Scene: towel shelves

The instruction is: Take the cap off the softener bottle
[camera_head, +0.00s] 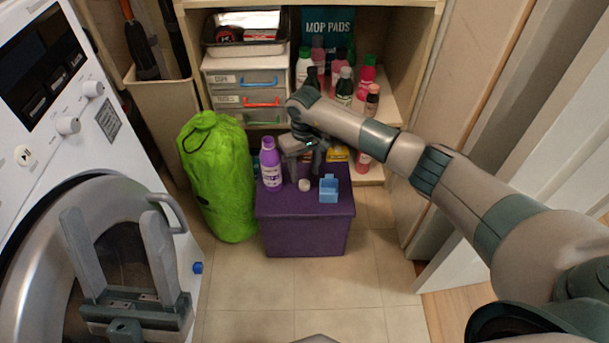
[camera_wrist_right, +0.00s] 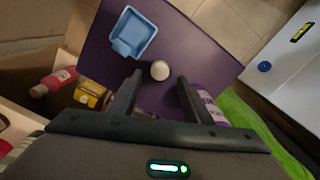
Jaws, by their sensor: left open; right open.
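A purple bottle with a pale label (camera_head: 271,172) stands upright on the left of the purple box lid, likely the softener; its top looks purple, and I cannot tell whether a cap is on it. A small white round cap-like piece (camera_head: 304,185) sits on the lid to its right, and shows in the right wrist view (camera_wrist_right: 160,70). My right gripper (camera_head: 305,172) is open and empty above the lid, right of the bottle; the white piece appears between its fingertips. The bottle (camera_wrist_right: 210,104) is partly hidden by one finger there. My left gripper (camera_head: 115,215) is open and empty before the washer.
A light blue open container (camera_head: 328,189) sits on the right of the purple box (camera_head: 304,237). A green bag (camera_head: 217,175) stands left of it. Several bottles crowd the shelf behind. The washer (camera_head: 60,130) is at left. The floor in front is mostly clear.

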